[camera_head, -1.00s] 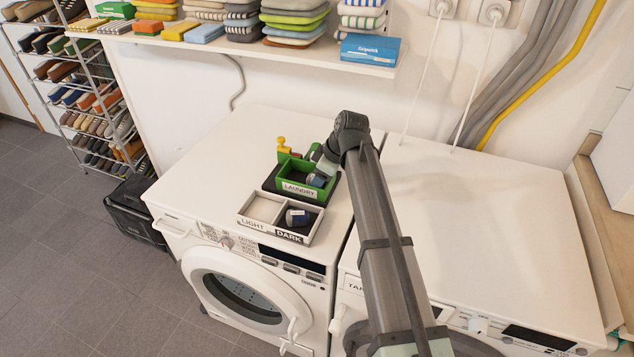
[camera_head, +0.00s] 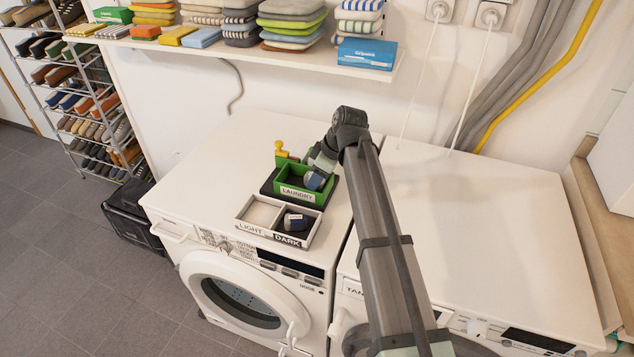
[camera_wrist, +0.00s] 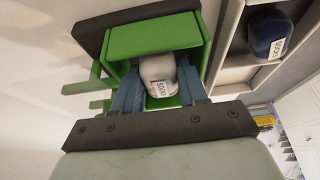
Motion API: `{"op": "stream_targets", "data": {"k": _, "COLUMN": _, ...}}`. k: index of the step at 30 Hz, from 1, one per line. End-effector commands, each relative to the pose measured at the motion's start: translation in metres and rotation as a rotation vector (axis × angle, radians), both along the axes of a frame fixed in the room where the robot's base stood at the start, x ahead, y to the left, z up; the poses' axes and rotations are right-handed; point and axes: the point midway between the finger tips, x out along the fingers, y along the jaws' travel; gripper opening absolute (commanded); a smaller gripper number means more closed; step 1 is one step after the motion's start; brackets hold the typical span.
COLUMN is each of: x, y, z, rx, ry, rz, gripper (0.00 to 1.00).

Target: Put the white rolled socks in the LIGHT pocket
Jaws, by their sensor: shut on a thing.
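The white rolled socks (camera_wrist: 158,70) carry a label reading SOCKS and sit in the green LAUNDRY bin (camera_wrist: 150,38). My gripper (camera_wrist: 160,84) is shut on them, with one blue finger on each side. In the head view my gripper (camera_head: 316,180) reaches into the right part of the bin (camera_head: 297,194) and its fingers hide the white socks. The LIGHT pocket (camera_head: 262,213) is the left half of a grey tray in front of the bin and looks empty. It also shows at the lower part of the tray in the wrist view (camera_wrist: 234,75).
Dark blue rolled socks (camera_head: 295,221) lie in the DARK pocket, the tray's right half. A small yellow figure (camera_head: 281,150) stands behind the bin at left. The washing machine top (camera_head: 200,165) is clear to the left. A shelf (camera_head: 250,48) with folded cloth hangs behind.

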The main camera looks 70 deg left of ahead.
Motion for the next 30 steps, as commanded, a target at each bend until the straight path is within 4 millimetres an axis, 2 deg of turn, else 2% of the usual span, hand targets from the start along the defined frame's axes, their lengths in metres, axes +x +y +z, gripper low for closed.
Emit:
{"op": "stream_targets", "data": {"k": 3, "x": 0.0, "y": 0.001, "z": 0.022, "rx": 0.002, "ry": 0.0, "rz": 0.001, "gripper": 0.13}}
{"op": "stream_targets", "data": {"k": 9, "x": 0.0, "y": 0.001, "z": 0.054, "rx": 0.0, "ry": 0.0, "rz": 0.0, "gripper": 0.13}}
{"op": "stream_targets", "data": {"k": 14, "x": -0.002, "y": 0.001, "z": 0.071, "rx": -0.001, "ry": 0.0, "rz": 0.004, "gripper": 0.13}}
{"op": "stream_targets", "data": {"k": 17, "x": -0.013, "y": 0.003, "z": 0.077, "rx": -0.001, "ry": 0.0, "rz": 0.017, "gripper": 0.13}}
{"op": "stream_targets", "data": {"k": 20, "x": -0.035, "y": 0.008, "z": 0.079, "rx": -0.002, "ry": 0.0, "rz": 0.044, "gripper": 0.13}}
{"op": "stream_targets", "data": {"k": 25, "x": -0.092, "y": 0.015, "z": 0.079, "rx": -0.001, "ry": 0.001, "rz": 0.112, "gripper": 0.13}}
{"op": "stream_targets", "data": {"k": 30, "x": -0.141, "y": 0.008, "z": 0.077, "rx": -0.004, "ry": 0.008, "rz": 0.177, "gripper": 0.13}}
